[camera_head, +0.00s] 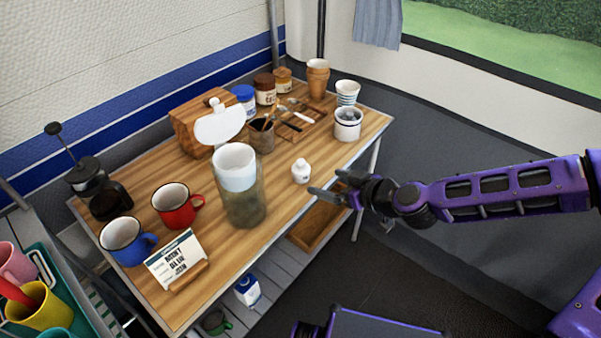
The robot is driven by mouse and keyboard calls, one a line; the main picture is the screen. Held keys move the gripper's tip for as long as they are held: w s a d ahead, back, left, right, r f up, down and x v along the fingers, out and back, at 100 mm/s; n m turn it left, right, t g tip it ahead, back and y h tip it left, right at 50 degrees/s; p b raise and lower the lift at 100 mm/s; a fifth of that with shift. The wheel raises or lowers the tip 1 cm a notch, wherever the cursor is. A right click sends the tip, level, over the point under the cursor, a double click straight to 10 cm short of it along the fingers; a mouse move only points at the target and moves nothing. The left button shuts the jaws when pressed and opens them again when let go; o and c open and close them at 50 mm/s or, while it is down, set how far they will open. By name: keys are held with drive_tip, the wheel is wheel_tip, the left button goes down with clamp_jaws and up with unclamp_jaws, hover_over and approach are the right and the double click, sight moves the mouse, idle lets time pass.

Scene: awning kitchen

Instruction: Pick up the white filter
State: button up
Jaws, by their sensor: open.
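A white, rounded, paper-like piece (219,127), which looks like the white filter, stands at the front of a wooden box (187,130) toward the back left of the wooden table (285,205). My gripper (328,183) is open and empty at the table's right front edge, well to the right of the filter. Its fingers point left, close to a small white bottle (301,172). I cannot tell whether they touch the bottle. A tall clear jar with a white upper part (234,168) stands in front of the filter, between it and the viewer.
A cup of utensils (261,136) stands just right of the filter. A red mug (174,205), a blue mug (124,243) and a sign (177,259) stand at the left. Several lidded jars (265,88) line the back. A white pot (347,123) stands at the right.

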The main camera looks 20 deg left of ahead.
sight(306, 172)
drive_tip(key=x, duration=0.8)
drive_tip(key=shift+b, duration=0.4)
drive_tip(key=x, duration=0.5)
drive_tip(key=shift+w+d, duration=0.1)
drive_tip(key=shift+w, duration=0.35)
drive_tip(key=c, duration=1.5)
drive_tip(key=shift+r, duration=0.2)
